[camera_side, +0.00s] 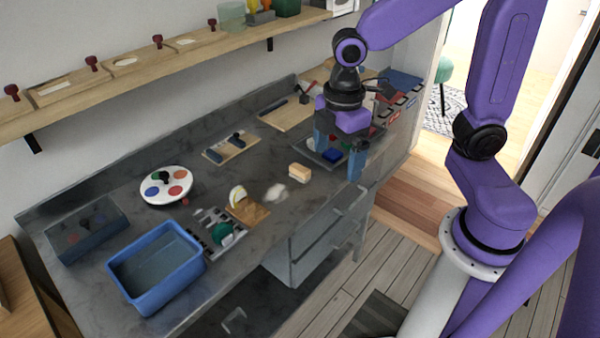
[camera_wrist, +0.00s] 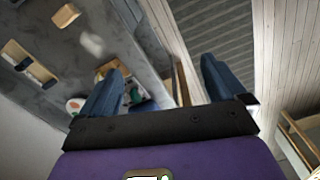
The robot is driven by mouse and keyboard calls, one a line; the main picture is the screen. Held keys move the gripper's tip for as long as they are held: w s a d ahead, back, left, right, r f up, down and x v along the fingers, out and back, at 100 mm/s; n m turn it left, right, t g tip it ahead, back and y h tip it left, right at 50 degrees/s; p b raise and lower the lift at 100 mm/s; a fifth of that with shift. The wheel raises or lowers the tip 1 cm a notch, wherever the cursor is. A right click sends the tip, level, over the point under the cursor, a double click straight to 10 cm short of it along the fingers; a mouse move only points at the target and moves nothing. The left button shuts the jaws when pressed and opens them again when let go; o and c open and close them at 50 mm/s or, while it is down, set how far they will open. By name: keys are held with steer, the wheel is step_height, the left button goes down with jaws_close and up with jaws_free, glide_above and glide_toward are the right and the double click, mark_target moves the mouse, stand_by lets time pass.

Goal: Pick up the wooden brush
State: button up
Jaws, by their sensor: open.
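A small light-brown block (camera_side: 300,172) lies on the dark counter, left of my gripper; it looks like the wooden brush, but its bristles cannot be made out. A similar wooden block shows at the top left of the wrist view (camera_wrist: 66,15). My gripper (camera_side: 338,158) is open, with its two blue fingers spread and pointing down over a grey tray at the counter's right part. In the wrist view the blue fingers (camera_wrist: 160,85) stand wide apart, with no held object visible between them.
The grey tray (camera_side: 312,158) holds a blue piece (camera_side: 332,155) and other small items. A whitish lump (camera_side: 275,192) lies near the block. A blue tub (camera_side: 155,268), a paint palette (camera_side: 167,185) and a tool board (camera_side: 231,148) stand farther left. The counter's front edge is close to my gripper.

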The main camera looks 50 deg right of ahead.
steer(key=w+d+f+n, duration=0.1)
steer(key=w+d, duration=0.1)
steer(key=w, duration=0.4)
steer(key=w+d+f+n, duration=0.1)
steer(key=w+d+f, duration=0.15)
steer(key=w, duration=0.45)
steer(key=n, duration=0.2)
glide_above(299, 168)
step_height(299, 168, down, 3)
steer(key=f, duration=1.1)
steer(key=shift+d+f, duration=0.3)
steer(key=shift+f, duration=0.05)
steer(key=shift+a+f, duration=0.15)
steer(key=shift+f, duration=1.2)
steer(key=shift+a+f, duration=0.1)
steer(key=shift+f, duration=1.2)
steer(key=c, duration=1.1)
